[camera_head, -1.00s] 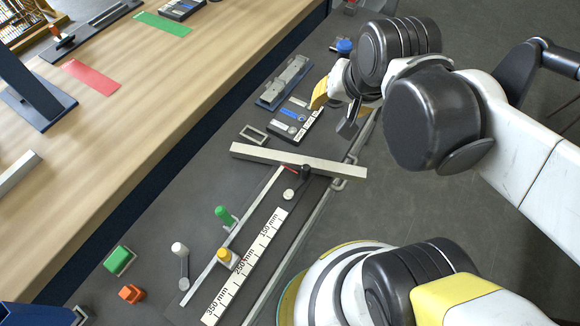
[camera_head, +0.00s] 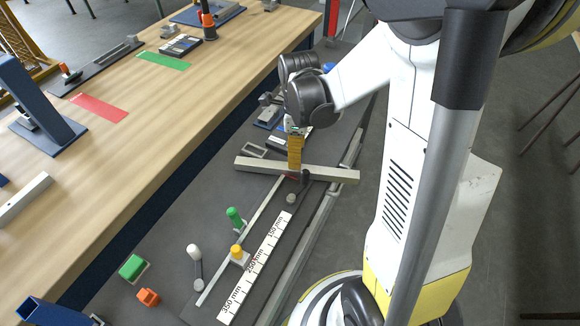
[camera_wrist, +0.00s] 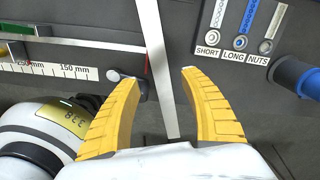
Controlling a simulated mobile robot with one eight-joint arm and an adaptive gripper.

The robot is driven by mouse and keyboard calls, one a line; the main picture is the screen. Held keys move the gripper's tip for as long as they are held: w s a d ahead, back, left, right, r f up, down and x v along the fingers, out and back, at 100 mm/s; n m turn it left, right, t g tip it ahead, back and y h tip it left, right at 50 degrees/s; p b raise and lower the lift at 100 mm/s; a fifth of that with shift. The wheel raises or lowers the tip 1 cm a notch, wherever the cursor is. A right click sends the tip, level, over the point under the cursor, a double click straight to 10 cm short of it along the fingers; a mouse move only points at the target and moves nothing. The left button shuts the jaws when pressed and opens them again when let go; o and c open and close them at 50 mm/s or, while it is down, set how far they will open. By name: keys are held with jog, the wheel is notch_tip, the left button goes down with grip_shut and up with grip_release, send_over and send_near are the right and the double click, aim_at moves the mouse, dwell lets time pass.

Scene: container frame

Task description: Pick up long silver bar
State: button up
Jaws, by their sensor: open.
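The long silver bar (camera_head: 330,174) lies across the dark workstation board, over the far end of the measuring rail. In the wrist view the bar (camera_wrist: 158,70) runs between the two yellow fingers from top to bottom. My gripper (camera_head: 295,165) is right above the bar near its middle in the head view. In the wrist view my gripper (camera_wrist: 163,78) is open, with one finger on each side of the bar and gaps between. The head view does not show whether the fingertips touch the board.
A millimetre scale (camera_head: 256,262) and rail lie toward the front. A black clamp lever (camera_wrist: 128,80) stands close by the left finger. A labelled fastener tray (camera_wrist: 240,40) is on the right, with a blue round part (camera_wrist: 296,74) beyond it. A wooden table (camera_head: 150,120) is at the left.

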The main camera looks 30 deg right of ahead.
notch_tip(320, 180, down, 8)
jog(key=b, duration=0.3)
jog(key=shift+r, duration=0.35)
grip_shut()
